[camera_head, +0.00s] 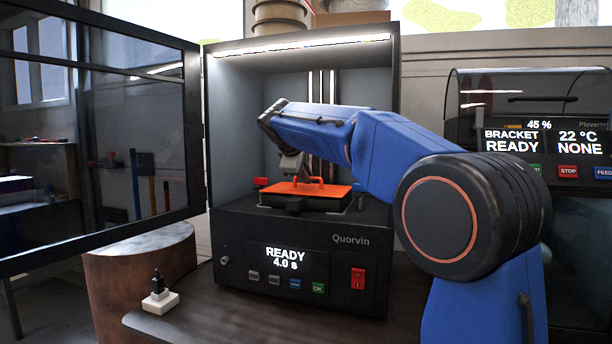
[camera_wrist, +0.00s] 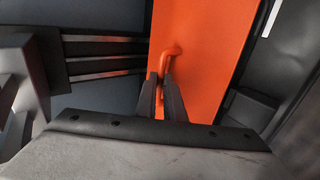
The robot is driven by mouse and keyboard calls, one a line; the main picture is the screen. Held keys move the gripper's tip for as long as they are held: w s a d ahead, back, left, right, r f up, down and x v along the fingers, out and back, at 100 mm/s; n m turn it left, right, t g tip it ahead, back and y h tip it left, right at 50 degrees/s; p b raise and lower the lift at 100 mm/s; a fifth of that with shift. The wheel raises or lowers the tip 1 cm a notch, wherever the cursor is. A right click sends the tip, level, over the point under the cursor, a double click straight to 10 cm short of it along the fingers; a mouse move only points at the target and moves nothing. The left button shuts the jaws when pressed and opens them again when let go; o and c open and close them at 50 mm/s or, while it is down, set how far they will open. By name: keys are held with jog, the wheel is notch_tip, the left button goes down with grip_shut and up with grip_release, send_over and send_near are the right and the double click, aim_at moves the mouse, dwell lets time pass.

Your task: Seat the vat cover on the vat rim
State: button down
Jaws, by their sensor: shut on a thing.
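The orange vat cover (camera_head: 328,192) is a flat plate with a raised loop handle, inside the open printer chamber. It lies over the dark vat (camera_head: 293,203), whose side shows just below it. Whether the cover sits fully on the rim or slightly above it I cannot tell. My gripper (camera_head: 299,175) reaches into the chamber from the right and is shut on the cover's handle. In the wrist view the two fingers (camera_wrist: 166,98) pinch the handle, and the orange plate (camera_wrist: 205,50) spreads behind them. Much of the rim is hidden under the cover.
The printer (camera_head: 343,259) has its glass door (camera_head: 92,130) swung open to the left; its display reads "READY 4.0 s". A second machine (camera_head: 540,95) stands at the right behind my arm. A small white block with a black plug (camera_head: 160,301) is at the front left.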

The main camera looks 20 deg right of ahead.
jog(key=shift+f, duration=0.4)
dwell(0.4)
jog(key=c, duration=1.8)
grip_release()
